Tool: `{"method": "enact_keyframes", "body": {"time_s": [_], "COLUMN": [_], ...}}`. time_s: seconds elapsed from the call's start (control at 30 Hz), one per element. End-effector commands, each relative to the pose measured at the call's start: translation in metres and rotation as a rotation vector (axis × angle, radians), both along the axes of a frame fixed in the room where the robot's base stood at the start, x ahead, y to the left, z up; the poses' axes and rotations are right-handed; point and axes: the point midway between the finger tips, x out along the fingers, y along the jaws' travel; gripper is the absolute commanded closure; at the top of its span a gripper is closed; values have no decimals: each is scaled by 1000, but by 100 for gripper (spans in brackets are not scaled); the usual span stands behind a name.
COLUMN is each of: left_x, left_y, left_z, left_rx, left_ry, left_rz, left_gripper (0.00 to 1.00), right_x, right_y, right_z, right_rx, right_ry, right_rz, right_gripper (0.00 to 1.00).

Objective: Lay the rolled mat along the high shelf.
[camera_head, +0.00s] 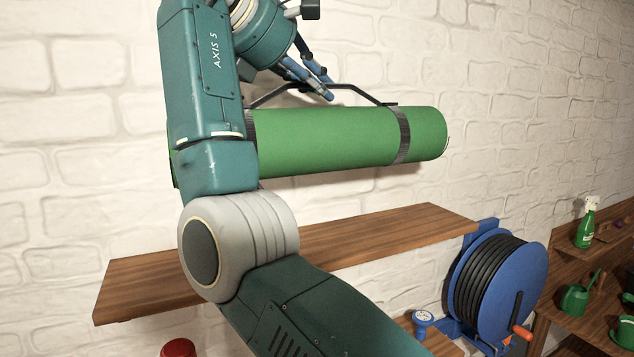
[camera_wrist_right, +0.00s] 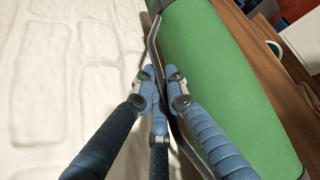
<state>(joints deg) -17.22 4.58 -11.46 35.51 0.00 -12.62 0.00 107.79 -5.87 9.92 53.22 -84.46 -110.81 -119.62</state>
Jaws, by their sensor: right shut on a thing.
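The green rolled mat (camera_head: 325,140) hangs roughly level above the wooden high shelf (camera_head: 385,232), with wall showing between them. Dark straps circle the mat and join a thin carry handle (camera_head: 365,90) on its upper side. My right gripper (camera_head: 326,93) is shut on this handle. In the right wrist view the blue fingers (camera_wrist_right: 160,88) close on the handle bar beside the mat (camera_wrist_right: 215,65). The visible shelf top is bare. My left gripper is not in view.
A wooden rack at right holds a green spray bottle (camera_head: 587,222) and a green watering can (camera_head: 577,298). A red object (camera_head: 178,347) sits below the shelf at left.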

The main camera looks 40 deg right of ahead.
Motion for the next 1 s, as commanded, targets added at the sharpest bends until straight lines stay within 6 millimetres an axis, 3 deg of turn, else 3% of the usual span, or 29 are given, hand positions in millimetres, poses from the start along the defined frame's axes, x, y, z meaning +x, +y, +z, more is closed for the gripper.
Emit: {"method": "enact_keyframes", "body": {"time_s": [0.4, 1.0], "left_x": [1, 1], "left_y": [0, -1], "left_z": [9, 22], "left_rx": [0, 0], "left_ry": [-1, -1], "left_rz": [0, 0], "left_gripper": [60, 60], "right_x": [0, 0], "right_y": [0, 0], "right_z": [-85, -143], "right_rx": [-3, -5], "right_ry": [0, -2], "right_rz": [1, 1], "right_gripper": [100, 100]}}
